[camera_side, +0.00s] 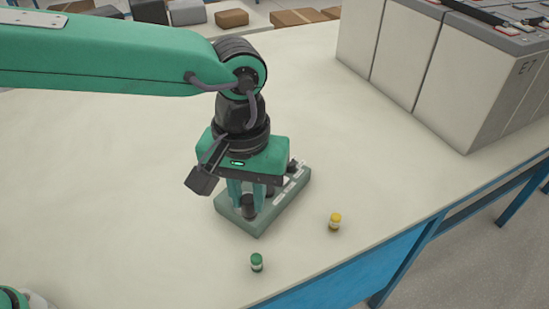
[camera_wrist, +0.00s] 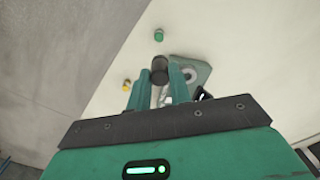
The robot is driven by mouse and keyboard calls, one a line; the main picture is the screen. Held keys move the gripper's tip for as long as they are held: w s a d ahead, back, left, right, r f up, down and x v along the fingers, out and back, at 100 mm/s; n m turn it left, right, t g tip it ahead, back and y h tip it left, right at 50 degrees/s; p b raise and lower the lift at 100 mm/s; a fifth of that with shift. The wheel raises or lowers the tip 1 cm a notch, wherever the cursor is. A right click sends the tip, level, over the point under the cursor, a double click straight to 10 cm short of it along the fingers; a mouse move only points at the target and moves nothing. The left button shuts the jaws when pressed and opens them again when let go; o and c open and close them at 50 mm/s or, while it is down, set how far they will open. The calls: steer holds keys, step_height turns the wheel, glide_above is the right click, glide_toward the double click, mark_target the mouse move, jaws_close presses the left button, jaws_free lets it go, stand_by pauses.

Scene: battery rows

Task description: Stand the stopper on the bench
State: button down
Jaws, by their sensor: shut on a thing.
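The stopper looks like a dark, short cylinder. In the side view the dark stopper (camera_side: 248,206) shows at the tips of my gripper (camera_side: 246,196), over the near left part of a grey-green block. In the wrist view the stopper (camera_wrist: 160,65) sits between the two green fingers of my gripper (camera_wrist: 159,82). My gripper points down and is shut on it. I cannot tell whether the stopper touches the block. The pale bench (camera_side: 110,200) spreads around the block, bare on the left.
The grey-green block (camera_side: 262,228) with white markings lies under my gripper. A green-capped vial (camera_side: 257,263) and a yellow-capped vial (camera_side: 334,221) stand near the bench's front edge. Large grey batteries (camera_side: 445,60) stand at the back right. Free room lies left of the block.

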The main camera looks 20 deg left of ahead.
steer(key=s+d+f, duration=0.5)
steer(key=d+f, duration=0.3)
steer(key=d, duration=0.1)
steer(key=shift+n, duration=0.4)
steer(key=w+f, duration=0.2)
steer(key=w, duration=0.2)
steer(key=w+a+f, duration=0.1)
steer(key=w+f, duration=0.1)
steer(key=w, duration=0.2)
steer(key=w+f, duration=0.2)
steer(key=w, duration=0.2)
steer(key=shift+a+f, duration=0.25)
steer(key=shift+a, duration=0.1)
steer(key=shift+f, duration=0.1)
steer(key=shift+f, duration=1.95)
steer(key=shift+f, duration=0.1)
steer(key=c, duration=1.3)
jaws_free()
